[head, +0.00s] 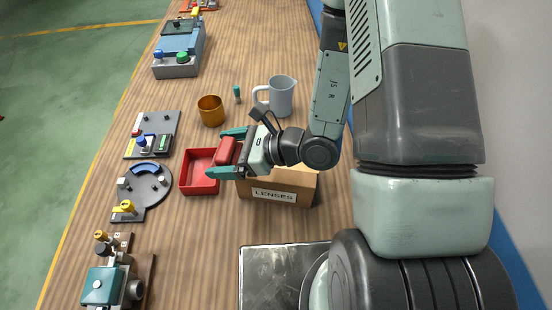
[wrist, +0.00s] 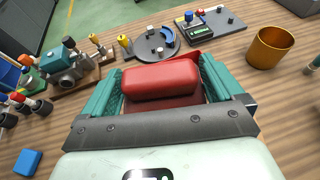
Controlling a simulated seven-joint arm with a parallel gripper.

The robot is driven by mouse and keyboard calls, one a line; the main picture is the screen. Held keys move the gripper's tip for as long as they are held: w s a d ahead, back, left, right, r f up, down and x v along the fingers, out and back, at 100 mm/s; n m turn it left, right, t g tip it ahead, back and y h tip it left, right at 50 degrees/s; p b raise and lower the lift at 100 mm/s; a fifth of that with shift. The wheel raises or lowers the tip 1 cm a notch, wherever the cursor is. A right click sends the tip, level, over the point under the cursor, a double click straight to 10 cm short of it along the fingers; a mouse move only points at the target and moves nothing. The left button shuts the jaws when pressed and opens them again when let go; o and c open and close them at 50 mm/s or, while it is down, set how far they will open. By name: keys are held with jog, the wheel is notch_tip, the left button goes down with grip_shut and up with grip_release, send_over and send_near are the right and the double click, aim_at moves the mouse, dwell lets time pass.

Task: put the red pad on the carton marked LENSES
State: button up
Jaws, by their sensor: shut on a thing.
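The red pad (head: 226,150) is between the teal fingers of my gripper (head: 228,152), which is shut on it. In the head view it is in front of the red tray's right side, apparently above it. In the wrist view the red pad (wrist: 160,80) fills the space between the fingers, with part of the red tray showing behind and below it. The carton marked LENSES (head: 277,196) is brown with a white label, just right of and below my gripper in the head view. My gripper and wrist hide part of its top.
The red tray (head: 187,176) stands left of the carton. An orange cup (head: 211,111), a grey jug (head: 281,97) and a small teal-capped item (head: 237,95) stand behind. Several devices line the table's left side, including a round grey fixture (head: 150,188). Bare wood lies in front of the tray.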

notch_tip(320, 180, up, 5)
jog(key=m+t, duration=0.2)
send_over(278, 172)
jog(key=w, duration=0.3)
jog(key=shift+h, duration=0.4)
jog(key=f, duration=0.9)
jog(key=shift+w+d+f, duration=0.15)
jog(key=shift+w, duration=0.05)
jog(key=shift+f, duration=0.2)
jog(key=o, duration=0.7)
jog(key=shift+r, duration=0.15)
